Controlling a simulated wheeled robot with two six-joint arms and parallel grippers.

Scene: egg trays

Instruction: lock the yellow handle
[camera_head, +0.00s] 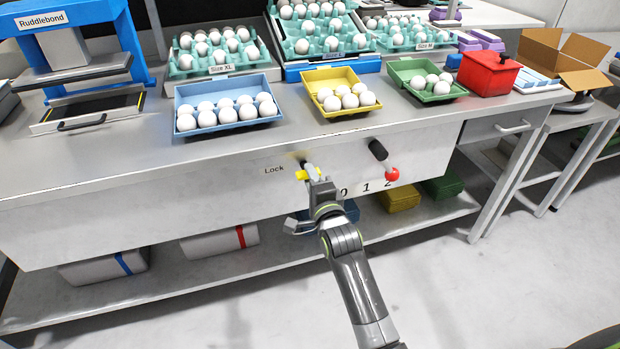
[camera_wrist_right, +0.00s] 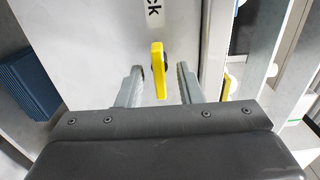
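The yellow handle (camera_head: 301,175) is on the front panel of the metal bench, just right of the printed word "Lock" (camera_head: 273,169). My right gripper (camera_head: 312,170) is right at the handle and partly covers it in the head view. In the right wrist view the yellow handle (camera_wrist_right: 158,82) shows as an upright bar between the two grey fingers of the right gripper (camera_wrist_right: 160,70). The fingers are apart, with a gap on each side of the handle. Whether the tips reach past it is hard to tell. My left gripper is not in view.
A black knob (camera_head: 378,150) and a red ball (camera_head: 392,174) are on the same panel to the right, above the digits 0, 1, 2. The blue (camera_head: 180,97), yellow (camera_head: 325,112) and green (camera_head: 398,66) egg trays stand on the bench above. A shelf (camera_head: 250,256) runs below.

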